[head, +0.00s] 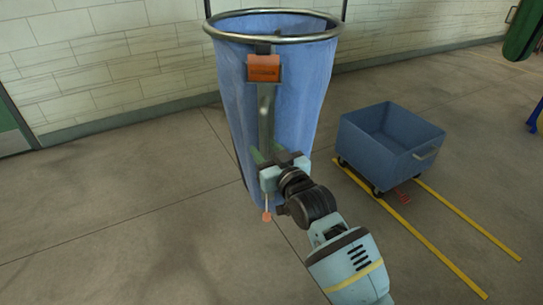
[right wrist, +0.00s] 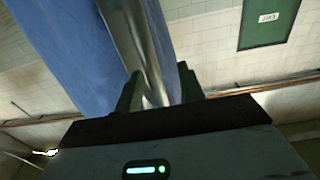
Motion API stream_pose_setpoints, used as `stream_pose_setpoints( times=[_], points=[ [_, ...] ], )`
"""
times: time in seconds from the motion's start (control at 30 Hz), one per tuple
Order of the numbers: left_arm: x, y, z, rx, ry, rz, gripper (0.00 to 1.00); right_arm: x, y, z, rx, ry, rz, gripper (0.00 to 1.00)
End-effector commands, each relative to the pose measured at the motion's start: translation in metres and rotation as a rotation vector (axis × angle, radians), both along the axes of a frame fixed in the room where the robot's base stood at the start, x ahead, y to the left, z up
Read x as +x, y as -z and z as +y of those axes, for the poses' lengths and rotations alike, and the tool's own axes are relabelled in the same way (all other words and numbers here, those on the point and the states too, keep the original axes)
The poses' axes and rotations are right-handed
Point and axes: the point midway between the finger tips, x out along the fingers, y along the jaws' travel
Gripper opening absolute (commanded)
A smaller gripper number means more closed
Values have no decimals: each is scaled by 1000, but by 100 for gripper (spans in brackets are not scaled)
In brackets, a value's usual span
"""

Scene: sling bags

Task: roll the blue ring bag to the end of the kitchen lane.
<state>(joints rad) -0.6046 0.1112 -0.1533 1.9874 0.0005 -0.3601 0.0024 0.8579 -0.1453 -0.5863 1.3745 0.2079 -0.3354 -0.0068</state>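The blue ring bag (head: 302,95) hangs upright from a round metal ring (head: 232,37) on a stand, in the upper middle of the head view. Its grey post (head: 266,112) runs down the near side below an orange plate (head: 264,68). An orange pedal (head: 266,216) shows low down. My right gripper (head: 266,154) has its fingers on both sides of the post and appears closed on it. The right wrist view shows the post (right wrist: 138,42) between the fingers (right wrist: 160,88), with blue cloth (right wrist: 68,48) to the left. The bag's base is partly hidden by my arm. My left gripper is out of view.
A blue wheeled bin (head: 388,145) stands at right, by two yellow floor lines (head: 410,234). A pale block wall (head: 110,55) runs behind the bag. A green door edge (head: 14,135) shows at far left. The floor at left (head: 110,200) is clear.

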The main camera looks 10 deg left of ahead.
Motion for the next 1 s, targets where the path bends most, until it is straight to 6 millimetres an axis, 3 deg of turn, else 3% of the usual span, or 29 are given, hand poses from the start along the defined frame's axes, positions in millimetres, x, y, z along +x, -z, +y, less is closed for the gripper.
stream_pose_setpoints(
  times=[0.3, 1.0],
  points=[
    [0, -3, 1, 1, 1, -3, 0, -21, 0, -16, -1, 0, 1, 39],
    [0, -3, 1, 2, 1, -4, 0, -23, 1, -17, -1, 0, 1, 39]
  ],
)
